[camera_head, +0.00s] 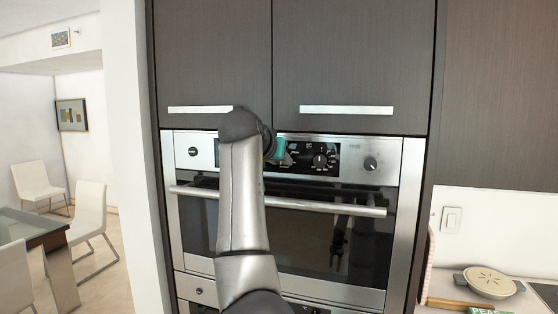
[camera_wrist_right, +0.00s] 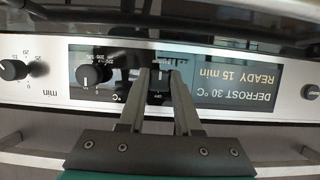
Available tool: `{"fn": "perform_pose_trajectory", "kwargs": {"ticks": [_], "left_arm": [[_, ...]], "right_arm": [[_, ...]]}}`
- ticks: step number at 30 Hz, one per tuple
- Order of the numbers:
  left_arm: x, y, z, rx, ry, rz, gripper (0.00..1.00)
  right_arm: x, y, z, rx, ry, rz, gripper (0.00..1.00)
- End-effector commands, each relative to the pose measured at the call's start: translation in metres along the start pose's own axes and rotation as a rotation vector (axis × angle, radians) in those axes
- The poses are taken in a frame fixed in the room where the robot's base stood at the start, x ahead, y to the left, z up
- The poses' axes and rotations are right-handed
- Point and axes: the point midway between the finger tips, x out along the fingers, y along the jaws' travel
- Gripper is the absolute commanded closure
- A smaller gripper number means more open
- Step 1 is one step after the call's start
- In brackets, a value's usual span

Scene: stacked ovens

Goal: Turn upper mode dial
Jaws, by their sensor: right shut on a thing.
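The upper mode dial (camera_wrist_right: 158,88) is a dark knob on the black strip of the upper oven's control panel, with "OFF" lettering by it in the wrist view, which is upside down. My right gripper (camera_wrist_right: 160,78) is shut on this dial, one finger on each side of it. In the head view my right arm (camera_head: 243,195) rises in front of the upper oven and hides the dial and the fingertips; the teal part of the gripper (camera_head: 279,150) shows at the panel. My left gripper is not in view.
The temperature dial (camera_wrist_right: 90,76) is close beside the fingers. The minutes dial (camera_wrist_right: 14,70) is farther left, and the display (camera_wrist_right: 236,90) reads "DEFROST 30 °C". The oven handle (camera_head: 320,207) sticks out below the panel. Cabinet handles (camera_head: 346,110) are above.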

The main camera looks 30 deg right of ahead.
Motion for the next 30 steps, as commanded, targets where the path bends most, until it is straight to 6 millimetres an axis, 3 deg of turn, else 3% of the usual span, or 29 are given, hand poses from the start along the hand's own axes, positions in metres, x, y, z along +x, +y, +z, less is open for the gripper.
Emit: {"fn": "perform_pose_trajectory", "kwargs": {"ticks": [14,15,22,30], "left_arm": [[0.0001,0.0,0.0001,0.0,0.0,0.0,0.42],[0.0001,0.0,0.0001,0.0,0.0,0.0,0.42],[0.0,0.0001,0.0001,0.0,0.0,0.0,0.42],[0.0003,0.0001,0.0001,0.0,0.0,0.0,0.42]], "right_arm": [[-0.0001,-0.0003,0.0,0.014,0.0,-0.007,1.0],[-0.0001,-0.0003,0.0001,0.014,0.0,-0.006,0.64],[-0.0001,-0.0002,0.0,0.012,0.001,-0.006,0.39],[-0.0008,-0.0001,-0.0001,0.012,0.001,-0.005,0.38]]}}
